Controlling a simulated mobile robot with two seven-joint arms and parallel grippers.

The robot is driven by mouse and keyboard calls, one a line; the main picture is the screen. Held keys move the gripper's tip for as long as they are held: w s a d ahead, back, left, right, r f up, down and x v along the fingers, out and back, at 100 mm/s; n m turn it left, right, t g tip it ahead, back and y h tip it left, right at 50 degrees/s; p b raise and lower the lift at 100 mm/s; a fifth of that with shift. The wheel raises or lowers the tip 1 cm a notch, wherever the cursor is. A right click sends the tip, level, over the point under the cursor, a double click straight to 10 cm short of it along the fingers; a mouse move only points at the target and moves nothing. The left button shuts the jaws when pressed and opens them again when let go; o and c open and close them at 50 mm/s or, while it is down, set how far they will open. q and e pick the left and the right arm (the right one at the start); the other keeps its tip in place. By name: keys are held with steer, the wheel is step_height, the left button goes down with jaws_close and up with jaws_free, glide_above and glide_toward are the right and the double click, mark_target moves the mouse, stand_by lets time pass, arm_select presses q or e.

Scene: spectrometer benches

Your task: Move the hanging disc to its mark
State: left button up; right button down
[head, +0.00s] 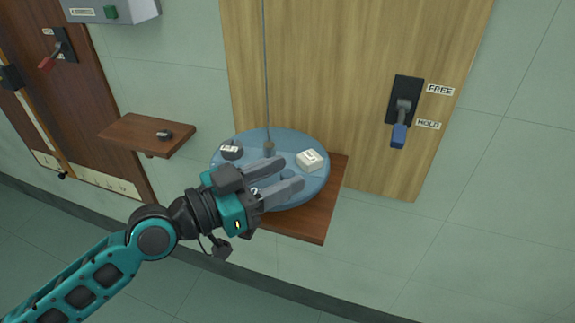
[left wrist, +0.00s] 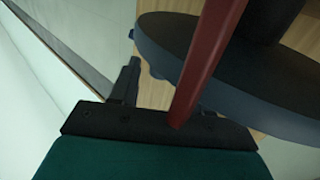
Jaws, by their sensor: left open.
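The blue round disc (head: 300,140) hangs from a thin cord (head: 265,70) in front of a wooden panel. In the left wrist view a dark round plate with a blue-grey rim (left wrist: 190,62), seemingly the disc, fills the right side, crossed by a red bar (left wrist: 208,60) I cannot identify. No mark for the disc is clear. My right gripper is not in view.
A wooden shelf (head: 315,225) lies below the disc. A blue-handled lever (head: 399,135) points down by HOLD, with FREE above. A smaller shelf (head: 122,134) at left holds a dark puck (head: 164,134). A red-handled lever (head: 47,62) and a grey box (head: 140,10) are farther left.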

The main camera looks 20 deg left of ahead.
arm_select(q)
steer(key=shift+x, duration=0.9)
steer(key=shift+c, duration=0.5)
jaws_close()
